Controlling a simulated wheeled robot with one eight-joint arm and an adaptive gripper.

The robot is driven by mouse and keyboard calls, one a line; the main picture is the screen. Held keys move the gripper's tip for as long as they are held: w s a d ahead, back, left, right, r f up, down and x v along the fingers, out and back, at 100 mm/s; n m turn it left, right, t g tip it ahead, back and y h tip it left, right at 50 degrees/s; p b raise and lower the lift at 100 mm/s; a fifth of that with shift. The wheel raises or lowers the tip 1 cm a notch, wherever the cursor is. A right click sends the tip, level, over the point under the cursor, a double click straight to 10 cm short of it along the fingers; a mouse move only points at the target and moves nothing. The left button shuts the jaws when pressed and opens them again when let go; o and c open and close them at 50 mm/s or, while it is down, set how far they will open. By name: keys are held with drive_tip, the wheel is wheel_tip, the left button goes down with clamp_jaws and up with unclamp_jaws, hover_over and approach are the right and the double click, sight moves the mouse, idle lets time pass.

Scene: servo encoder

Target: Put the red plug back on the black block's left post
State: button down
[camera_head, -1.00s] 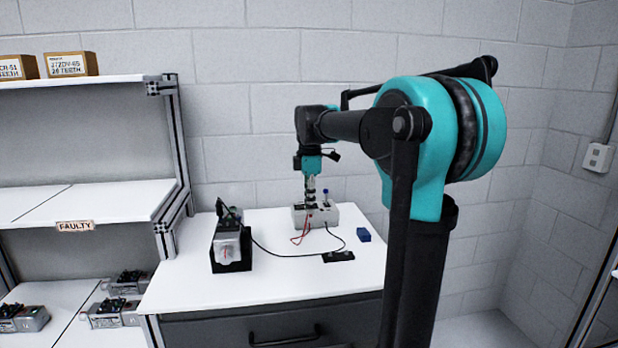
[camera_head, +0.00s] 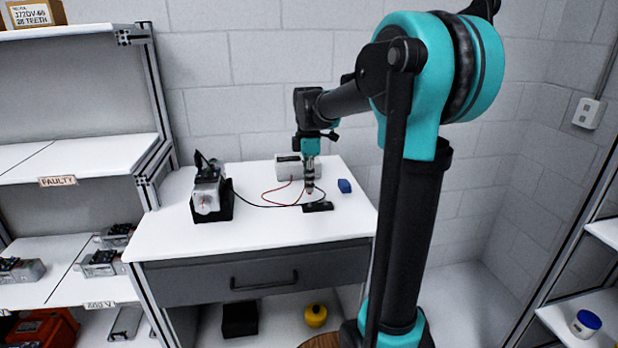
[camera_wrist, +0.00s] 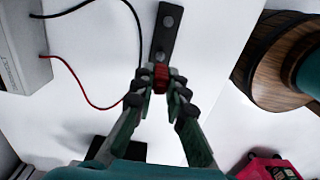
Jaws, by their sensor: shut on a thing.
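My gripper (camera_head: 310,188) is shut on the red plug (camera_wrist: 160,77), which shows between the fingertips in the wrist view. The black block (camera_head: 319,207) lies flat on the white table; in the wrist view it (camera_wrist: 168,35) shows two round grey posts. The plug is at the near end of the block in the wrist view, close to the nearer post (camera_wrist: 160,57). I cannot tell whether the plug touches the block or any post. A red wire (camera_wrist: 85,100) runs from the white device toward my fingers, which hide its end.
The white device (camera_head: 289,166) stands at the table's back, with a black wire also leaving it. A motor in a black holder (camera_head: 209,205) stands left. A small blue block (camera_head: 345,186) lies right of the black block. The table's front middle is clear.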

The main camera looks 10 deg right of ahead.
drive_tip(key=shift+f, duration=1.9)
drive_tip(key=shift+f, duration=0.2)
idle(0.3)
drive_tip(key=c, duration=1.5)
unclamp_jaws()
drive_tip(key=shift+o, duration=0.2)
drive_tip(key=shift+r, duration=0.1)
drive_tip(key=shift+r, duration=3.45)
drive_tip(key=shift+s, duration=0.1)
